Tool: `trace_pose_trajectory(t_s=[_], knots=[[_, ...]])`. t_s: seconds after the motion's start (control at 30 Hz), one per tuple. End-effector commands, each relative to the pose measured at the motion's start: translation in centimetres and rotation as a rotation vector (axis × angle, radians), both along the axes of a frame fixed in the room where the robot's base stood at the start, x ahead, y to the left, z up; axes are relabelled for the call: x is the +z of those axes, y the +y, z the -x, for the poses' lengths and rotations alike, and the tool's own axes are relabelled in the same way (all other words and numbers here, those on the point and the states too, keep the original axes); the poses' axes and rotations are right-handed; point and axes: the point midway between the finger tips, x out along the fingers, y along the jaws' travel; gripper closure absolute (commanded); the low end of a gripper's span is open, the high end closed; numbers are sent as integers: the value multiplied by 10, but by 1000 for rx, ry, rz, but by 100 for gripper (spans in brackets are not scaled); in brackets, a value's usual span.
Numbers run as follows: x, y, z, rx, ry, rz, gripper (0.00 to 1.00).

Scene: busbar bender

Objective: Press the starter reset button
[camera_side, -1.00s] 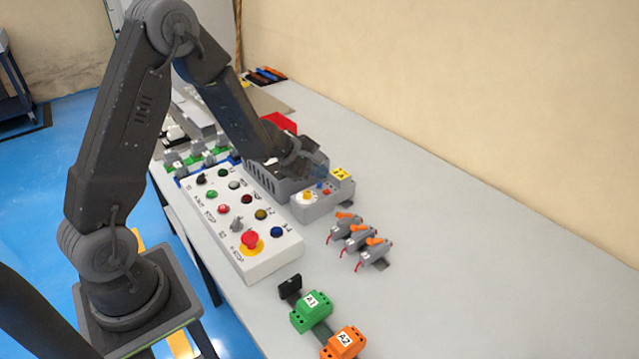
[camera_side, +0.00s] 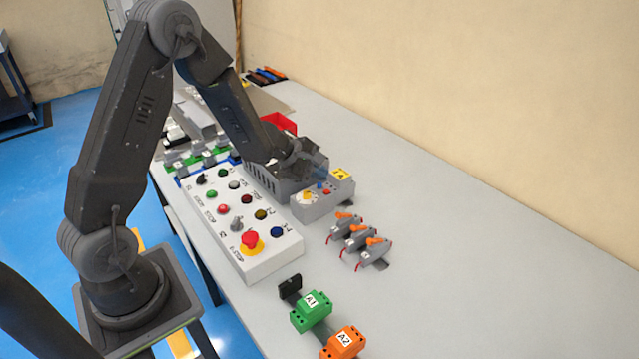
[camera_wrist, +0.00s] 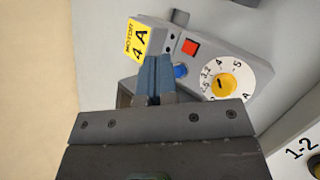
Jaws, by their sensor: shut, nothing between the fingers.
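The grey starter (camera_side: 325,205) sits on the bench. It carries a yellow "MOTOR 4 A" label, a red button and a yellow-centred dial, which show in the wrist view. In the side view the fingertips are close above the blue button (camera_side: 321,186).
A white control panel (camera_side: 245,225) with several buttons and a red emergency stop stands left of the starter. Several orange-levered clamps (camera_side: 360,240) lie to the right. The far right bench is clear.

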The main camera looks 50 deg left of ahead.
Motion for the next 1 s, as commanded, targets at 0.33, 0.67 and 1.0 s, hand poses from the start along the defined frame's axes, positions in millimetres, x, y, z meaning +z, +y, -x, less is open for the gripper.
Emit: trace_pose_trajectory(t_s=[0.33,0.67,1.0], knots=[[-4,0,0,0,0,0,100],[-6,0,0,0,0,0,100],[-10,0,0,-1,-1,0,100]])
